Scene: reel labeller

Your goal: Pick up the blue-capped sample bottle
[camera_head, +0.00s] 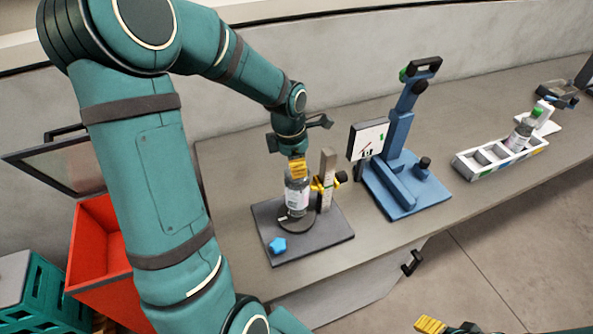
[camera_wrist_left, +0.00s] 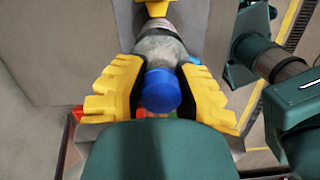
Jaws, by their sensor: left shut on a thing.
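The blue-capped sample bottle (camera_head: 297,196) is clear-grey with a white label and stands upright at the dark round plate of a grey-based fixture. Its cap is hidden by my gripper in the head view. In the left wrist view the blue cap (camera_wrist_left: 161,91) shows between the yellow fingers. My left gripper (camera_head: 298,171) comes down from above and is shut on the upper part of the bottle. I cannot tell whether the bottle's bottom touches the round plate. Only a yellow fingertip of my right gripper (camera_head: 430,325) shows at the bottom edge.
A blue press-like stand (camera_head: 405,185) is to the right. A white rack (camera_head: 480,161) holds a green-capped bottle (camera_head: 522,130). A red bin (camera_head: 95,250) is left.

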